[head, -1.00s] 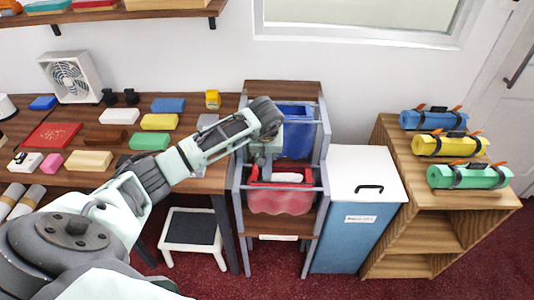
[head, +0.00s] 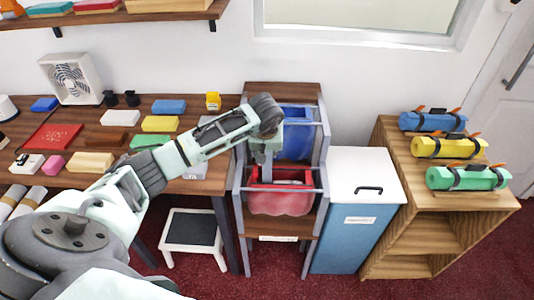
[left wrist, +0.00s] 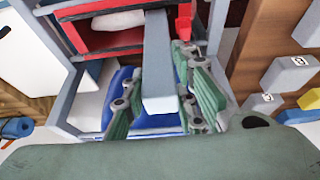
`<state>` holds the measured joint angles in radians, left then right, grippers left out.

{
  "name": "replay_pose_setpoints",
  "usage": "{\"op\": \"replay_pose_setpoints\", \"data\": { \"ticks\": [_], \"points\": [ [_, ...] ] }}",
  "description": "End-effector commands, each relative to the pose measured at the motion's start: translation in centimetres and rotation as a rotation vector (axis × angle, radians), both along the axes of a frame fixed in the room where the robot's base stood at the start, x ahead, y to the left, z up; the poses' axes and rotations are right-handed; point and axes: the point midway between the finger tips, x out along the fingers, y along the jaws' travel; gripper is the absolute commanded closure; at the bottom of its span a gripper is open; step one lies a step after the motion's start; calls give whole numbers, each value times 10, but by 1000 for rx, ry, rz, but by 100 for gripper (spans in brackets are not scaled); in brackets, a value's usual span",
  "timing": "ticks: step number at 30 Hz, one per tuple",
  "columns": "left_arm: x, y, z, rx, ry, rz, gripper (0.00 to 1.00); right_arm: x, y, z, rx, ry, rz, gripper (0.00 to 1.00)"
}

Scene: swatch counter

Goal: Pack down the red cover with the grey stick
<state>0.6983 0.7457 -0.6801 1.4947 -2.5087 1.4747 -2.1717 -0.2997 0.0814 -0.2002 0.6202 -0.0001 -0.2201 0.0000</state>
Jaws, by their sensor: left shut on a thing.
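The red cover (head: 281,203) hangs as a soft, bag-like liner in the front bay of a grey frame. A whitish thing lies inside its mouth, and the red inside also shows at the top of the left wrist view (left wrist: 98,40). My left gripper (head: 265,147) is over the rack, behind the red cover's opening. In the left wrist view, its green fingers (left wrist: 160,95) are shut on the grey stick (left wrist: 158,60), which reaches away toward the red cover. I cannot tell whether the stick's far end touches it. My right gripper is not in view.
A blue liner (head: 296,140) hangs in the rack's rear bay. A blue cabinet with a white lid (head: 365,177) stands close to the right. The wooden table (head: 105,178) at left bears several coloured blocks. A shelf (head: 430,205) with rolled mats stands at far right.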

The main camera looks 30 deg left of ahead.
Motion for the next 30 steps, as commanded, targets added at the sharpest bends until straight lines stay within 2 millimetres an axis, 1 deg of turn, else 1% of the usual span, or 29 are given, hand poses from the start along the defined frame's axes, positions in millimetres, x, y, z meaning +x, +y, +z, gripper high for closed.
{"op": "replay_pose_setpoints", "data": {
  "ticks": [1, 3, 24, 30],
  "points": [
    [1, 1, 8, 1, -2, 0, 95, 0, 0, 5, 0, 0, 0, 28],
    [0, 1, 14, 1, -2, 1, 95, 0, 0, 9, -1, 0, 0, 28],
    [0, 0, 69, 0, -2, 1, 95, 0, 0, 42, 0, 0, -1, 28],
    [0, 0, 81, 0, -1, 2, 95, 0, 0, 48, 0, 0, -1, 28]
  ]
}}
